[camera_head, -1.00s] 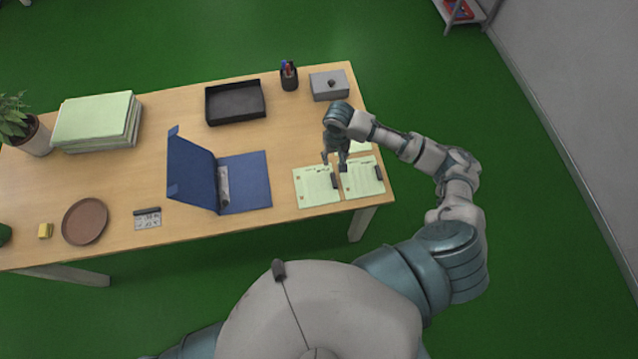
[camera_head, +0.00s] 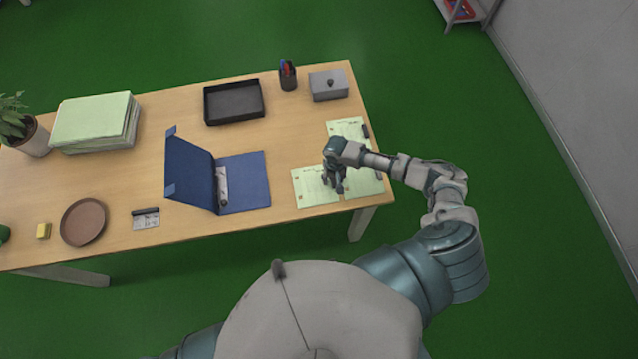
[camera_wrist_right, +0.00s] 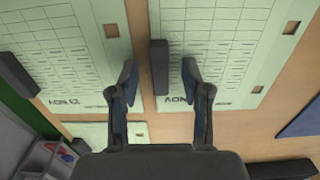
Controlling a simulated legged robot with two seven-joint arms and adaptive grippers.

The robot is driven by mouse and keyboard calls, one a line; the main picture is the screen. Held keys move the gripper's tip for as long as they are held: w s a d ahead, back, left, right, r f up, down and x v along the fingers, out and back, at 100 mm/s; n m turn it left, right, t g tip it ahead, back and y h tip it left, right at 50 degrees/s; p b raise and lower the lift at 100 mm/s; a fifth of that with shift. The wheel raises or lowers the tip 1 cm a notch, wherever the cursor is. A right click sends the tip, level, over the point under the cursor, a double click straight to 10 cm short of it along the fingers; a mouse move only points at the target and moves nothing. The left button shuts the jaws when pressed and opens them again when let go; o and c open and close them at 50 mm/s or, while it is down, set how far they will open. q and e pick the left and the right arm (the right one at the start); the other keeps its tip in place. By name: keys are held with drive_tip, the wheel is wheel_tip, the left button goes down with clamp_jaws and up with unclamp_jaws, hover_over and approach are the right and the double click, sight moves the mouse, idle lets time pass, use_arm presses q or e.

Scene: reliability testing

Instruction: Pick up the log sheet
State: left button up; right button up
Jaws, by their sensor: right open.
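Three pale green printed sheets lie at the table's right end: a front left sheet (camera_head: 308,188), a front right sheet (camera_head: 366,186) and a far sheet (camera_head: 346,128). Each has a dark bar at its right edge; I cannot tell which is the log sheet. My right gripper (camera_head: 334,188) is open and low over the front left sheet's right edge, hiding its bar. In the right wrist view, this sheet (camera_wrist_right: 225,50) fills the right. Its dark bar (camera_wrist_right: 160,67) lies between the open fingertips (camera_wrist_right: 160,76). My left gripper is out of view.
An open blue binder (camera_head: 245,182) stands left of the sheets. A black tray (camera_head: 234,102), a pen cup (camera_head: 288,76) and a grey lidded box (camera_head: 328,85) stand at the back. The table's right edge is close to the sheets.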

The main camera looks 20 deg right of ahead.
drive_tip(key=shift+d+f, duration=0.15)
drive_tip(key=shift+d, duration=0.05)
drive_tip(key=shift+c, duration=0.2)
drive_tip(key=shift+a, duration=0.3)
clamp_jaws()
